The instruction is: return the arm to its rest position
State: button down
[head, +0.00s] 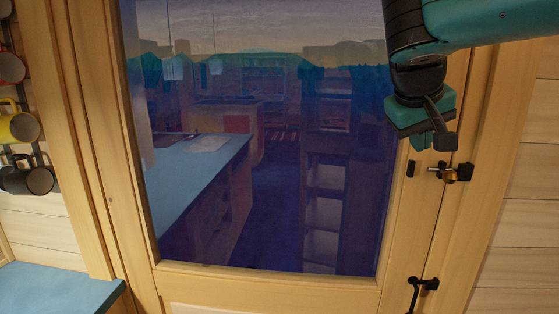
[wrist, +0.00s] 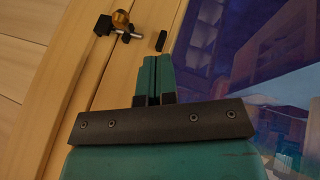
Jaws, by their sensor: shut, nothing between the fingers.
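My gripper (head: 440,143) is at the upper right of the head view, in front of the right stile of a glazed wooden door. In the wrist view its two teal fingers (wrist: 153,70) lie side by side, shut and empty. Just past it is a bolt with a brass knob (head: 449,174), dark-mounted on the door's edge and frame. The bolt also shows at the upper left of the wrist view (wrist: 122,22), apart from the fingertips. Whether the fingers touch the door cannot be told.
The door's glass pane (head: 275,220) fills the middle and shows a blue counter and shelves. A black handle (head: 421,285) sits low on the door's right side. Mugs (head: 24,127) hang at the left above a blue worktop (head: 55,289). Pale plank wall lies right.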

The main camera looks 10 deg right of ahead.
jog(key=s+a+f+n+g+y+b, duration=0.1)
jog(key=s+a+f+n+y+b, duration=0.15)
jog(key=s+a+f, duration=0.4)
jog(key=s+a+f+n+y+b, duration=0.2)
jog(key=s+f+n+y, duration=0.15)
jog(key=f, duration=0.55)
jog(key=s+a+f+g+y+b, duration=0.1)
jog(key=s+a+f, duration=0.1)
jog(key=s, duration=0.5)
jog(key=s+a+f+n+g+y+b, duration=0.1)
jog(key=s+a+f+g+y, duration=0.1)
jog(key=s, duration=0.5)
jog(key=shift+a+f+n, duration=0.3)
jog(key=shift+a+f, duration=0.5)
jog(key=shift+a, duration=0.4)
